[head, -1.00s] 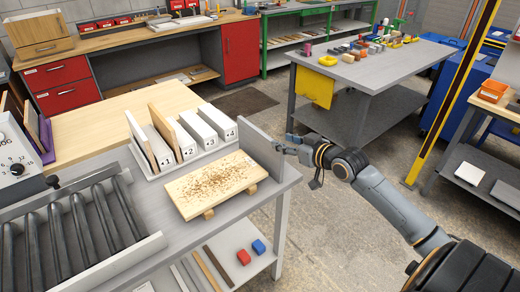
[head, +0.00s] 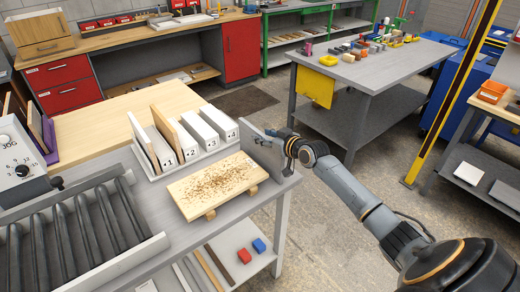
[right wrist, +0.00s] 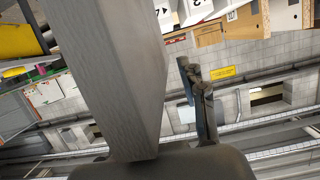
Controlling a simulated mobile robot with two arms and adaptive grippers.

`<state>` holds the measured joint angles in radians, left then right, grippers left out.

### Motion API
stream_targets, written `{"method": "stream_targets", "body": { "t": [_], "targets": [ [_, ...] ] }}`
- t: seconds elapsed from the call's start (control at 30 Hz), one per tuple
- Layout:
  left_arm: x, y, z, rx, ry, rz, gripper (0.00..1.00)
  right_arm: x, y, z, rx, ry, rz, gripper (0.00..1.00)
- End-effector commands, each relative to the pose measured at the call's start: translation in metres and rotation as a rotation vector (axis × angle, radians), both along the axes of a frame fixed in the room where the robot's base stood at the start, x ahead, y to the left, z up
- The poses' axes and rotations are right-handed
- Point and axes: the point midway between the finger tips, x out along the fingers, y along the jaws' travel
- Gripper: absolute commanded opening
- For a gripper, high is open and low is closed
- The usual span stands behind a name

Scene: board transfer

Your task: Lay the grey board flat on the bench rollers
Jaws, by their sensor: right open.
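The grey board (head: 259,148) stands upright on edge at the right end of the white slotted rack (head: 152,172). In the right wrist view the board (right wrist: 112,75) fills the left and middle, very close to the camera. My right gripper (head: 271,139) is open at the board's upper right edge. One dark finger (right wrist: 203,105) shows to the right of the board in the wrist view. The other finger is not seen there, and contact cannot be told. The bench rollers (head: 82,235) lie bare at the lower left. My left gripper is not in view.
A pale board with wood chips (head: 213,186) lies on two blocks in front of the rack. Red and blue blocks (head: 244,255) sit on the lower shelf.

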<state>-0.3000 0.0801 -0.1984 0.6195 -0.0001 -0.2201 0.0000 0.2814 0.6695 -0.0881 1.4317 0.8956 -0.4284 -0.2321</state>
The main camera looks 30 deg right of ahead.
Motion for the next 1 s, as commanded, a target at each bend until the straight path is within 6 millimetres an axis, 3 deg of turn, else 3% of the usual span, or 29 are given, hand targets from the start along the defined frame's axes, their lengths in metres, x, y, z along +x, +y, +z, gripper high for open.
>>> {"method": "stream_targets", "body": {
  "t": [0.27, 0.47, 0.5, 1.0],
  "targets": [
    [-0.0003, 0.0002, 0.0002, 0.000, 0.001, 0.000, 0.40, 0.0028, -0.0001, -0.0009, 0.000, 0.000, -0.001, 0.42],
    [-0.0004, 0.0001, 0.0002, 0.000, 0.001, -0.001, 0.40, 0.0026, -0.0001, -0.0008, 0.000, 0.000, -0.001, 0.03],
    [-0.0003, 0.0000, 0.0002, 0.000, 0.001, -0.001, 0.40, 0.0026, -0.0001, -0.0008, 0.000, 0.000, -0.001, 0.00],
    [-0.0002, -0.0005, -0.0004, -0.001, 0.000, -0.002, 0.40, 0.0031, -0.0004, 0.0026, -0.001, -0.005, -0.001, 0.00]
  ]
}}
